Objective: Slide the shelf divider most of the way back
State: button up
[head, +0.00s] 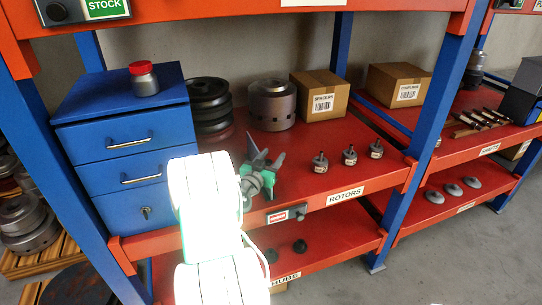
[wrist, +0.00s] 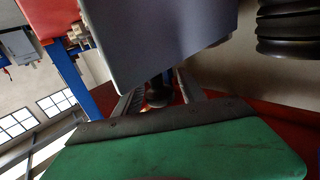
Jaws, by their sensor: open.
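My gripper (head: 258,166) is over the rotor shelf in the head view, beside my bright, overexposed arm. In the wrist view its green body fills the bottom and its two grey ridged fingers stand apart. A small dark rounded thing (wrist: 158,92) shows between them; I cannot tell whether they touch it. A large grey-blue plate (wrist: 165,40) hangs close above the fingers in the wrist view and hides what lies behind. It may be the shelf divider, but I cannot tell. No divider stands out clearly in the head view.
On the red shelf (head: 330,165), a dark pulley stack (head: 210,105), a metal cylinder (head: 272,105) and a spacers box (head: 320,95) stand behind. Three small rotors (head: 349,155) stand to the right. A blue drawer cabinet (head: 125,140) is left; a blue post (head: 425,110) is right.

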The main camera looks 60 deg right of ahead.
jog(key=shift+c, duration=0.6)
grip_shut()
dwell(0.8)
